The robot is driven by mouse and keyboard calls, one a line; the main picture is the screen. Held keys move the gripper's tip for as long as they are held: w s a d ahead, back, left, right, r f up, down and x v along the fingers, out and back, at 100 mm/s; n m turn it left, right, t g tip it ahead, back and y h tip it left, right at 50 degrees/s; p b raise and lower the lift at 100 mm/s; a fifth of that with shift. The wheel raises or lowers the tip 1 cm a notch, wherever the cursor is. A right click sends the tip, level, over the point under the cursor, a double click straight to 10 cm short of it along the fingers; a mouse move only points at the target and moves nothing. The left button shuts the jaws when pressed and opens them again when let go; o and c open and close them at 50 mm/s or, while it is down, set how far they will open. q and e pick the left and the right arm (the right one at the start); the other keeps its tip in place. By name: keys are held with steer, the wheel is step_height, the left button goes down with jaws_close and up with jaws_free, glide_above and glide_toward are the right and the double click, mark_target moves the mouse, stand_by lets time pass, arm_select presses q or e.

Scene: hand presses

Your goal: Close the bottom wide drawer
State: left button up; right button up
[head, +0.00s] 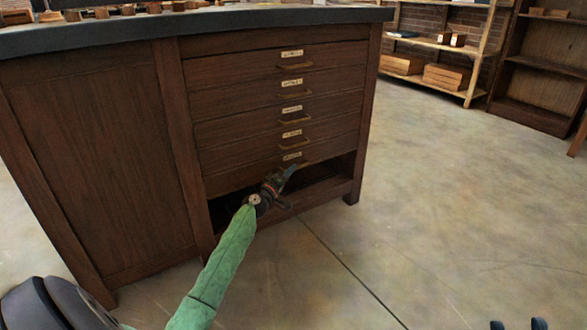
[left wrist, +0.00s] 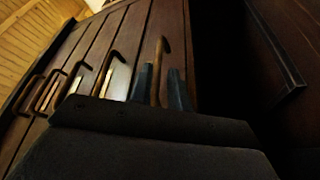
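The dark wood cabinet holds a stack of wide drawers with brass handles and pale labels. The bottom wide drawer (head: 235,178) is the lowest front, above a dark open gap. It looks nearly flush with the fronts above; I cannot tell whether it stands slightly out. My left gripper (head: 293,170) is at this drawer's handle, which it partly hides in the head view. In the left wrist view, the left gripper's fingers (left wrist: 162,88) stand apart on either side of the handle (left wrist: 158,60); firm contact is not clear. My right gripper (head: 518,325) shows only two separated fingertips at the lower right edge.
The dark countertop (head: 230,20) carries small wooden pieces. The cabinet's bottom rail (head: 335,190) lies below the gap. Shelves (head: 440,45) with wooden boxes stand at the back right. The concrete floor (head: 440,190) right of the cabinet is clear.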

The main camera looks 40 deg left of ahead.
arm_select(q)
steer(key=v, duration=0.5)
steer(key=shift+p, duration=0.3)
steer(key=shift+s, duration=0.1)
